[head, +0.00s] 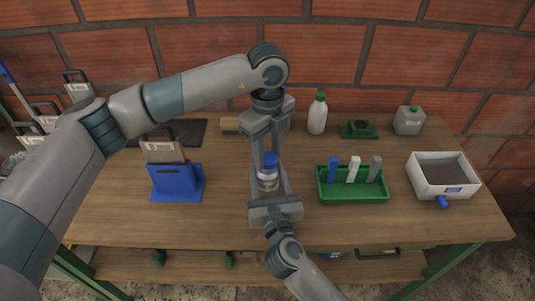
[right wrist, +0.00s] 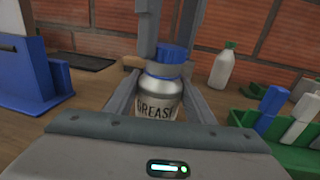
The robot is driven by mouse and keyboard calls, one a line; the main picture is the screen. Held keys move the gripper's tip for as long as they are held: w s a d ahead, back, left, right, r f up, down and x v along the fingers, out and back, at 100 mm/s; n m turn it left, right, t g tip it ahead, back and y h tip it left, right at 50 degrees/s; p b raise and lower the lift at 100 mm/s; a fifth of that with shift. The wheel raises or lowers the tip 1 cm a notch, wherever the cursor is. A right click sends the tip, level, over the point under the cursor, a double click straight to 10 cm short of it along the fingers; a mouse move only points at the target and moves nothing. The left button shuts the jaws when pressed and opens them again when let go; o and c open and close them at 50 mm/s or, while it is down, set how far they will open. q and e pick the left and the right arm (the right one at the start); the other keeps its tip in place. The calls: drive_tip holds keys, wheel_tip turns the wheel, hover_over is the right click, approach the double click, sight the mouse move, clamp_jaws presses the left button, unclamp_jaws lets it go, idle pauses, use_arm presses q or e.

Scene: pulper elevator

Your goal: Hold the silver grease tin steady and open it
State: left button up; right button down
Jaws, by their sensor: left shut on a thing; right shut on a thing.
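The silver grease tin (head: 268,180) stands upright near the middle of the table, with a blue lid (head: 270,159) on top. In the right wrist view the tin (right wrist: 158,100) shows its "GREASE" label, under the blue lid (right wrist: 170,60). My left gripper (head: 268,154) comes down from above, and its fingers are shut on the lid. My right gripper (head: 268,184) reaches in from the front, with its fingers shut on the tin's body from both sides. I cannot tell whether the lid is loose on the tin.
A blue holder (head: 176,182) stands to the left. A green tray (head: 350,190) with several upright pieces is close on the right, and a white box (head: 443,180) is beyond it. A white bottle (head: 317,116), a green item (head: 358,129) and a grey can (head: 408,121) stand behind.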

sight(268, 158)
use_arm(q)
drive_tip(key=shift+r, duration=0.55)
drive_tip(key=shift+r, duration=0.1)
drive_tip(key=shift+r, duration=1.95)
use_arm(e)
drive_tip(key=c, duration=0.7)
unclamp_jaws()
drive_tip(key=shift+c, duration=0.2)
use_arm(q)
wheel_tip(268, 158, down, 2)
drive_tip(key=shift+b, duration=1)
use_arm(e)
drive_tip(key=s, duration=0.4)
drive_tip(key=s+d, duration=0.1)
drive_tip(key=s, duration=0.3)
drive_tip(key=s+d, duration=0.1)
drive_tip(key=s, duration=0.3)
drive_tip(key=shift+w, duration=0.1)
